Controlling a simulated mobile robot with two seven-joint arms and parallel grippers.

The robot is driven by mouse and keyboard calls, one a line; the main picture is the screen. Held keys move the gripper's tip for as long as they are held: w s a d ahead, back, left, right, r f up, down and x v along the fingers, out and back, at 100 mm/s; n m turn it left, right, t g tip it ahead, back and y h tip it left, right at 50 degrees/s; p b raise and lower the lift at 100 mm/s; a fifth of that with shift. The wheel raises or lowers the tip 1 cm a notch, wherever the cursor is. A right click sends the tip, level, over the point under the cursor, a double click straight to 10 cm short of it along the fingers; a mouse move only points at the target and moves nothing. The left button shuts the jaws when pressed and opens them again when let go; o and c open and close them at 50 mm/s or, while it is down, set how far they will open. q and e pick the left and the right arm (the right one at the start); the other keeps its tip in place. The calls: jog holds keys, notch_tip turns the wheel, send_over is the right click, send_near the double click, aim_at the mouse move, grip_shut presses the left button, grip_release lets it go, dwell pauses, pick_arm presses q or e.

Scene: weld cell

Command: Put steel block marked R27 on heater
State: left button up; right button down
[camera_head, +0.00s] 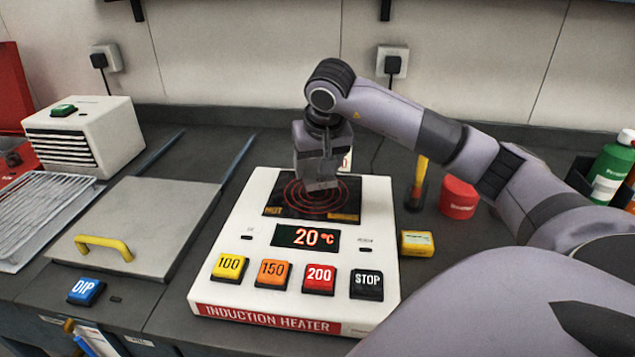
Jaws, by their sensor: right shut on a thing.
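The white induction heater (225,270) stands in the middle of the bench. Its dark top plate (285,190) has red rings, and its display (307,237) reads 20 °C. My right gripper (320,172) is over the plate, pointing down, and is shut on a grey steel block (320,184). The block is at the plate's rings; I cannot tell whether it touches the plate. Its R27 mark cannot be read, and the gripper hides much of it. My left gripper is not in view.
Buttons 100, 150, 200 and STOP (366,284) line the heater's front. Left are a lidded metal cover (150,220) with a yellow handle, a wire rack (40,210) and a white vented box (85,135). Right are a red container (458,198), a yellow box (417,243) and a green bottle (612,170).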

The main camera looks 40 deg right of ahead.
aim_at(319, 175)
jog(key=shift+f, duration=2)
jog(key=shift+f, duration=0.2)
jog(key=shift+c, duration=1)
grip_release()
jog(key=shift+r, duration=0.1)
jog(key=v, duration=1.2)
jog(key=shift+s, duration=0.15)
